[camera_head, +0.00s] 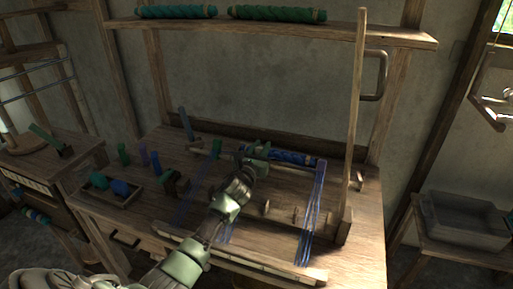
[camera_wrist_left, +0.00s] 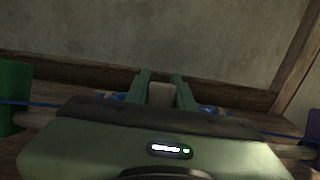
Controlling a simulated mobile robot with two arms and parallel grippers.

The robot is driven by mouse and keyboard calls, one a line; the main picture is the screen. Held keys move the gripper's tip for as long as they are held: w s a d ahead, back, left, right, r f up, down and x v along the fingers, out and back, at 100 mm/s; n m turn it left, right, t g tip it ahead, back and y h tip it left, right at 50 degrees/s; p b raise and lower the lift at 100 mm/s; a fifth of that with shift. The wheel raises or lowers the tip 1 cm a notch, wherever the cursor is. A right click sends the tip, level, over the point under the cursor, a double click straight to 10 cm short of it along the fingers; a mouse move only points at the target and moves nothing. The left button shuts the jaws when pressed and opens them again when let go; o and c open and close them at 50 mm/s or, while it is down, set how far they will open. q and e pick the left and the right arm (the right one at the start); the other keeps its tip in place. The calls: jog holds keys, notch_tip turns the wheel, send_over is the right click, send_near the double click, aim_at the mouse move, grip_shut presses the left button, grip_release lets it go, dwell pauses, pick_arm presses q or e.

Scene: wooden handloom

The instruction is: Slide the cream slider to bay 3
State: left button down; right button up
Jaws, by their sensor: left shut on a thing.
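The cream slider (camera_wrist_left: 160,95) shows in the left wrist view as a pale block between the two green fingers of my left gripper (camera_wrist_left: 160,80). The gripper is shut on it. In the head view my left gripper (camera_head: 258,152) is at the back of the loom (camera_head: 335,236), beside the blue yarn roll (camera_head: 292,158); the slider is hidden there. Bay numbers cannot be read. My right gripper is not in view.
A tall wooden post (camera_head: 354,120) rises right of the gripper. Blue threads (camera_head: 311,215) hang at the right. A small tray (camera_head: 112,190) with coloured pieces is at the left. A shelf (camera_head: 270,27) runs above.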

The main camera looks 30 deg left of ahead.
pick_arm(q)
jog(key=d, duration=0.3)
jog(key=shift+w+f, duration=0.1)
jog(key=shift+w, duration=0.25)
jog(key=c, duration=1.2)
grip_release()
jog(key=shift+a, duration=0.1)
jog(key=v, duration=0.8)
jog(key=shift+w+a, duration=0.1)
